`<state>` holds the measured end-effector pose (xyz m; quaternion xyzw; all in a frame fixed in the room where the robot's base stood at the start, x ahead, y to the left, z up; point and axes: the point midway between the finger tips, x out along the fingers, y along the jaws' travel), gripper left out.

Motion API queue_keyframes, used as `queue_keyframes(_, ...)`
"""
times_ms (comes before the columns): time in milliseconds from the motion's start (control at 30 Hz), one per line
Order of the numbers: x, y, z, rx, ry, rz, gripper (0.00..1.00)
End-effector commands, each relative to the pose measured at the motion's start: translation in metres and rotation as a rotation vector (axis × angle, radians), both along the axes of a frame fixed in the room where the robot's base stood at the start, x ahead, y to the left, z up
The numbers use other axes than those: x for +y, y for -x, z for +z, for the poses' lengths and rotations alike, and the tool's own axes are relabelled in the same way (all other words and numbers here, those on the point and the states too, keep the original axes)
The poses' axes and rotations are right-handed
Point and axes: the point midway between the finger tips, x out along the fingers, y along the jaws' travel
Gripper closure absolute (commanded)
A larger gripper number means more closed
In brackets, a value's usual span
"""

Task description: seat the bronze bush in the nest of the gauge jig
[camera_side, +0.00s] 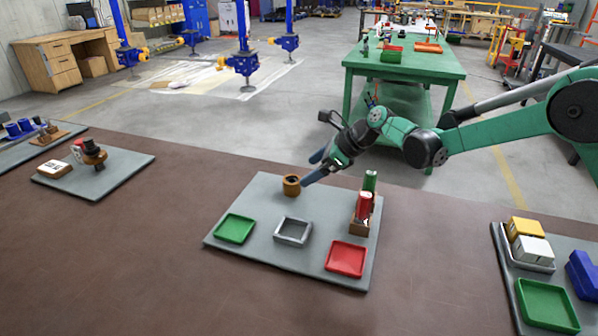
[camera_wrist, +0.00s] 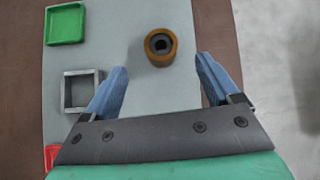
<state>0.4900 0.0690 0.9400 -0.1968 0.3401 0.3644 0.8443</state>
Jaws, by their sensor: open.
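The bronze bush (camera_side: 291,186) is a short orange-brown ring with a dark bore. It stands upright near the back edge of the grey board. In the wrist view the bush (camera_wrist: 154,57) lies just beyond and between the blue fingertips, with clear space on both sides. My gripper (camera_side: 310,170) is open and empty, tilted down close to the right of the bush; it also shows in the wrist view (camera_wrist: 161,66). A grey square open frame (camera_side: 280,238), seemingly the jig's nest, sits empty in the middle of the board; the wrist view shows it at left (camera_wrist: 68,92).
A green tray (camera_side: 234,229) and a red tray (camera_side: 345,258) flank the grey frame, both empty. A wooden holder (camera_side: 359,229) with red and green pieces stands at the board's right. Other boards (camera_side: 110,178) with parts lie farther left and right on the brown table.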

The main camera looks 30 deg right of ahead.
Motion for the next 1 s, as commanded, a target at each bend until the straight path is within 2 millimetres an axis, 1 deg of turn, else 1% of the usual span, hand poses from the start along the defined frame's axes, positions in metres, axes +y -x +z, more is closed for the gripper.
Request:
queue_keyframes(33, 0.001, -0.003, -0.006, 0.019, -0.031, -0.027, 0.18)
queue_keyframes(167, 0.004, -0.008, -0.014, 0.048, -0.072, -0.064, 0.18)
queue_keyframes(500, 0.024, -0.027, -0.041, 0.05, -0.073, -0.064, 0.18)
queue_keyframes(600, 0.028, -0.031, -0.047, 0.049, -0.072, -0.064, 0.18)
queue_keyframes(733, 0.03, -0.034, -0.051, 0.049, -0.072, -0.064, 0.18)
queue_keyframes(967, 0.031, -0.034, -0.051, 0.049, -0.072, -0.064, 0.18)
queue_keyframes(1000, 0.031, -0.034, -0.051, 0.049, -0.072, -0.064, 0.26)
